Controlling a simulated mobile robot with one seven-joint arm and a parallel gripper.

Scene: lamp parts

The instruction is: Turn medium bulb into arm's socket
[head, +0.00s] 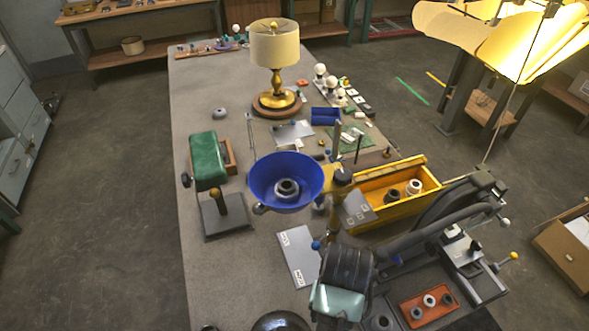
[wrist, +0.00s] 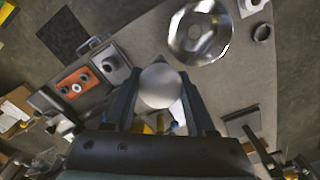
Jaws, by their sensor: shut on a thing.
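In the wrist view my gripper (wrist: 158,84) is shut on the medium bulb (wrist: 160,88), a frosted white globe between the two dark fingers. The bulb's base is hidden behind the gripper body. In the head view the bulb and fingertips cannot be made out. A blue bowl-shaped shade (head: 262,190) faces up near the middle of the bench, with a dark ringed socket (head: 287,187) at its centre. I take this as the arm's socket. The shade does not show clearly in the wrist view, and the bulb's distance from it cannot be told.
An orange tray (wrist: 68,83) with rings and a shiny metal disc (wrist: 217,38) lie below my gripper. A yellow bin (head: 427,178) stands right of the shade.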

